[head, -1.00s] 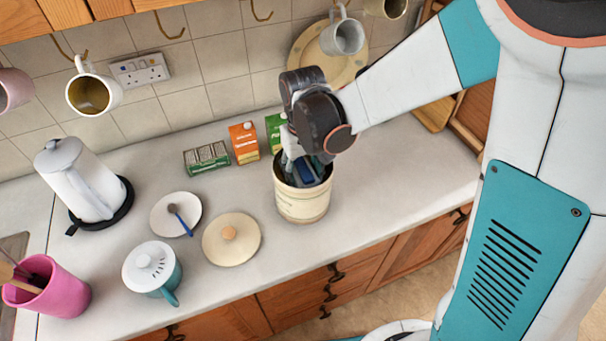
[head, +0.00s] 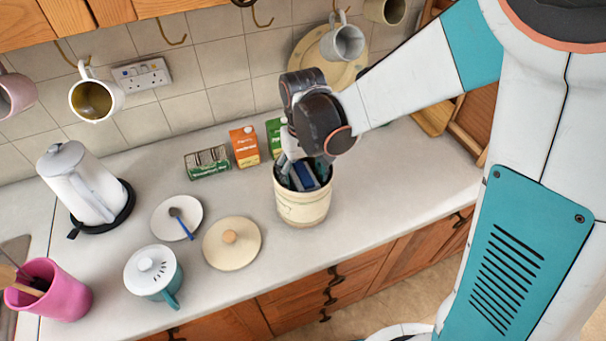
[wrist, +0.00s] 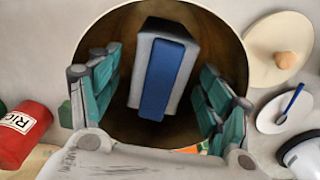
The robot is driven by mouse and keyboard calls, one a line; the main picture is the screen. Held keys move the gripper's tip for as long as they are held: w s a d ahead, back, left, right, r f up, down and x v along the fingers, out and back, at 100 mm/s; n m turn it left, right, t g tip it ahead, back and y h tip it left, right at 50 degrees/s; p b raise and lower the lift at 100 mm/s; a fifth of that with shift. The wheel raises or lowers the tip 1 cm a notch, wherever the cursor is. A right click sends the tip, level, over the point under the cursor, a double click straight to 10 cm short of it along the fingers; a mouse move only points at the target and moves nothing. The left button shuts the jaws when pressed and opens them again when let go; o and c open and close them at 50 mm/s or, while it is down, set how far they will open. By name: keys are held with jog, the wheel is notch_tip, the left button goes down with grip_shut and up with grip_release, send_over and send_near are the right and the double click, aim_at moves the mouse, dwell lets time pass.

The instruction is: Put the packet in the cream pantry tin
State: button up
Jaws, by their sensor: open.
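The cream pantry tin (head: 302,208) stands upright and lidless on the counter; its dark inside (wrist: 222,45) fills the middle of the wrist view. The packet, grey-white with a blue panel (wrist: 166,78), is within the tin's mouth, and its blue part also shows in the head view (head: 305,177). My gripper (head: 303,172) reaches down into the tin from above. Its teal fingers (wrist: 160,82) are open, one on each side of the packet, with gaps between them and it. The packet's lower end and whatever it rests on are hidden.
A cream lid with a wooden knob (head: 231,245) lies left of the tin, near a plate with a blue spoon (head: 177,218). Cartons (head: 244,146) and a green box (head: 207,162) stand behind. A red container (wrist: 22,130) shows in the wrist view. Mugs hang above.

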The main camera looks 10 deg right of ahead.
notch_tip(320, 180, up, 11)
jog(key=p, duration=0.7)
jog(key=shift+r, duration=0.15)
